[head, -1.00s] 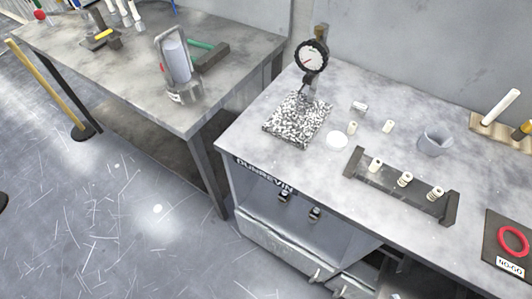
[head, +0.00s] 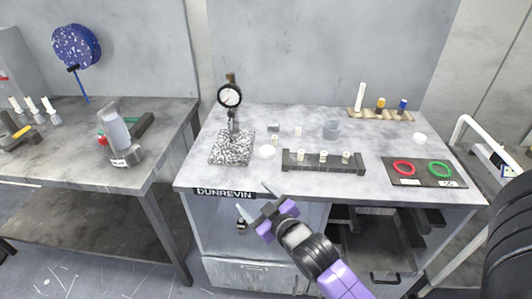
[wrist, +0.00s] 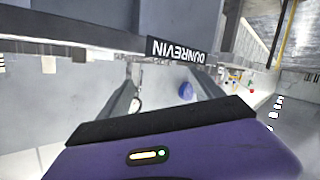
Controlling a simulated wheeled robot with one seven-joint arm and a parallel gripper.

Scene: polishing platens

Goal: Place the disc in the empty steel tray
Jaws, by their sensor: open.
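A flat white round piece (head: 267,152) lies on the right-hand bench beside the speckled granite plate (head: 231,148); it may be the disc. A second small white round thing (head: 420,137) sits toward the bench's right end. I cannot make out an empty steel tray for certain. A dark rail (head: 325,168) near the middle of the bench carries white spools, so it is not empty. My gripper (head: 252,199) is open and empty in front of the bench's front edge, by the DUNREVIN label. Its spread fingers also show in the wrist view (wrist: 163,72).
A dial gauge (head: 230,96) stands behind the granite plate. A second bench (head: 70,176) stands left across a gap.

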